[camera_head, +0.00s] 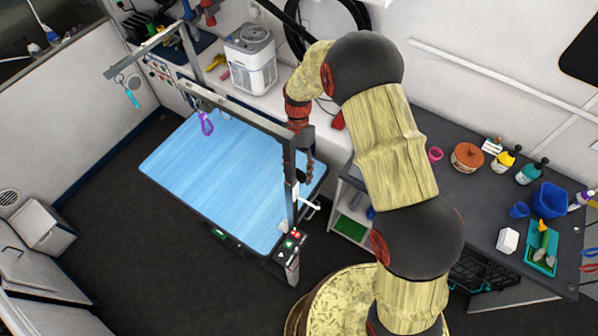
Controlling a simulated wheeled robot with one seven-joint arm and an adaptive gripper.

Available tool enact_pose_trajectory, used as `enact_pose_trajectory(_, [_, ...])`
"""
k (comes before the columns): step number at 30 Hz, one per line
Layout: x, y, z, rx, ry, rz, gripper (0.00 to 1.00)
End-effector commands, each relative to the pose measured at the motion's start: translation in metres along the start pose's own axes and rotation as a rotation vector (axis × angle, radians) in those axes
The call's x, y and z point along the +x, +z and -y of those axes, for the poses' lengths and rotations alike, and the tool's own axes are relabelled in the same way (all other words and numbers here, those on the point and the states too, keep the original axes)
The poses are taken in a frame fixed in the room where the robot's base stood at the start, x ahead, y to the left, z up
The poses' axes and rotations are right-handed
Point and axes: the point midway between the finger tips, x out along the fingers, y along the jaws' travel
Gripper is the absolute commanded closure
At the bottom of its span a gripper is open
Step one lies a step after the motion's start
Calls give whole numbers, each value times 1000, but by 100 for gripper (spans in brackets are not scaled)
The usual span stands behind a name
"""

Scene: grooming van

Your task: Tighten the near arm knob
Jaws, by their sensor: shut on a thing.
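The grooming table (200,185) has a blue top and stands left of my arm. A grey grooming arm (245,119) runs above it, and its near post (290,195) rises at the table's right edge. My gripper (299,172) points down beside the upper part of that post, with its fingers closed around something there. The near arm knob is hidden behind the fingers and post, so its turn cannot be seen. A white lever-like piece (311,205) sticks out from the post just below my gripper.
A purple loop (206,124) hangs from the grooming arm, and a teal loop (131,97) hangs farther left. A white machine (251,62) stands on the back counter. A dark counter (400,150) with bottles and a blue bin (549,201) is at right. Dark floor lies open in front.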

Motion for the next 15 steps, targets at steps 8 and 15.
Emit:
enact_pose_trajectory(8, [0, 0, 0, 0, -1, 0, 51])
enact_pose_trajectory(15, [0, 0, 0, -1, -1, 0, 37])
